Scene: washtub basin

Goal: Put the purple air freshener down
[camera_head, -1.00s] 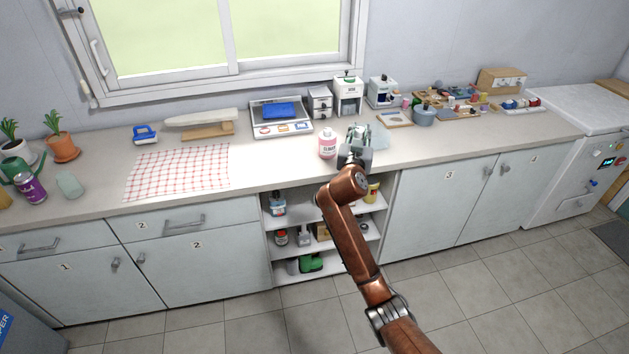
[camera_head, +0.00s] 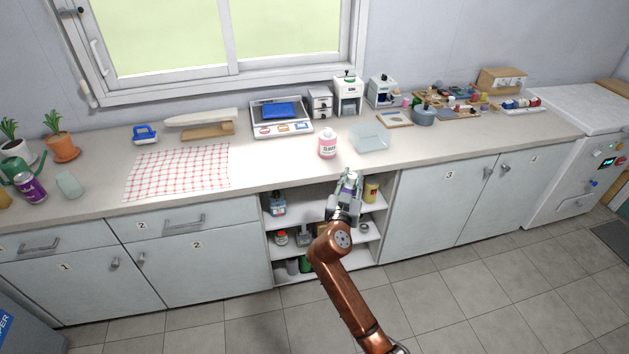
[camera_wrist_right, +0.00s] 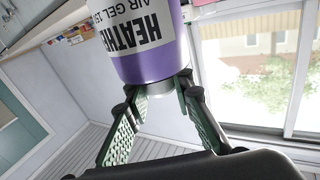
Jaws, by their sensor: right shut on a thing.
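The purple air freshener (camera_wrist_right: 150,62), a white-and-purple container with a "HEATHER AIR GEL" label, fills the top of the right wrist view. My right gripper (camera_wrist_right: 160,95) is shut on its narrow grey end. In the head view my right gripper (camera_head: 346,196) is in front of the open shelves, just off the counter's front edge. My left gripper is not in view.
A pink-and-white bottle (camera_head: 327,144) and a pale translucent tray (camera_head: 369,138) stand on the counter behind the gripper. Open shelves (camera_head: 318,262) below hold several items. A checked cloth (camera_head: 180,170) and another purple can (camera_head: 32,189) are further left. Counter (camera_head: 440,143) is bare right of the tray.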

